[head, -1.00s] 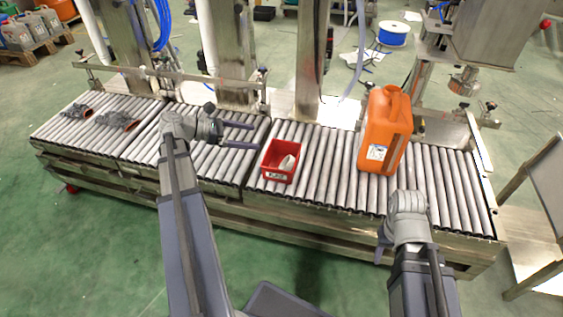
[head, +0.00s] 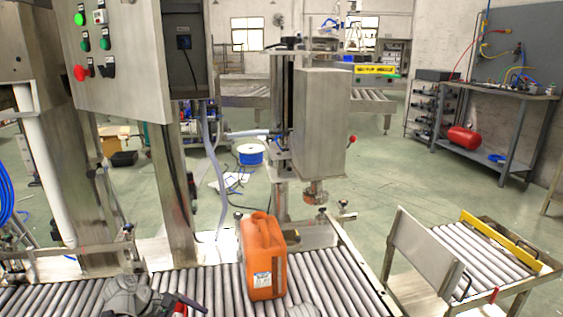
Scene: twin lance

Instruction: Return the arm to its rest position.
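In the head view my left gripper (head: 184,304) is at the bottom edge, above the roller conveyor, left of the orange canister. One dark finger shows clearly; the rest is partly cut off by the frame. No held object shows in it.
The orange canister (head: 262,257) stands upright on the roller conveyor (head: 340,283). Steel posts and a control cabinet (head: 135,60) rise behind the line at left. A metal chair-like panel (head: 422,255) and another roller section (head: 490,247) stand at right. Green floor lies open behind.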

